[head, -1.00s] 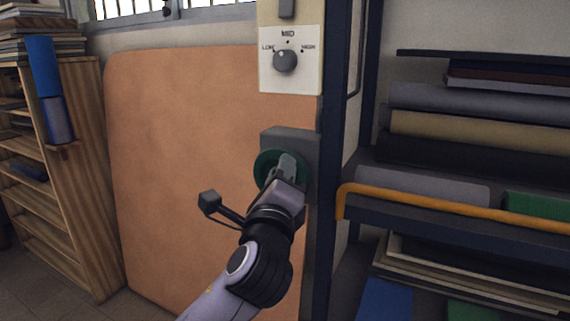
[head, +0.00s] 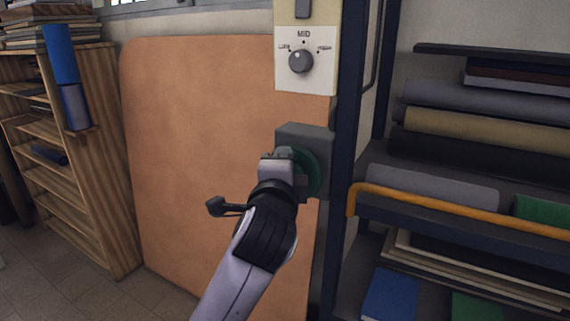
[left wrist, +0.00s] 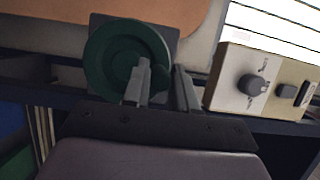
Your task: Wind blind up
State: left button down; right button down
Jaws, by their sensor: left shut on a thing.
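A dark green round winder wheel (head: 312,172) sits on a grey square plate (head: 318,138) at the right edge of an orange panel. My left gripper (head: 284,160) is at the left side of the wheel and shut on it. In the left wrist view the green wheel (left wrist: 100,50) is close ahead. One finger of the gripper (left wrist: 163,78) overlaps the wheel's edge and the other lies outside it. The fingers hide the exact held spot. Bright window slats (left wrist: 275,30) show in the wrist view; whether they are the blind is unclear. My right gripper is not in view.
A dial panel (head: 304,62) marked MID is above the wheel, its knob near the middle. A dark upright post (head: 346,130) and a shelf with rolled fabrics (head: 470,130) stand to the right. An orange rail (head: 440,205) juts forward there. A wooden bookcase (head: 110,160) stands left.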

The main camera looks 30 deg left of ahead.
pick_arm(q)
jog(key=shift+a+r, duration=0.1)
jog(key=shift+r, duration=0.05)
jog(key=c, duration=1)
grip_release()
jog(key=shift+s+d, duration=0.2)
jog(key=shift+s, duration=0.1)
jog(key=b+v, duration=0.1)
jog(key=v, duration=0.5)
jog(key=shift+s+d, duration=0.1)
jog(key=shift+s, duration=0.15)
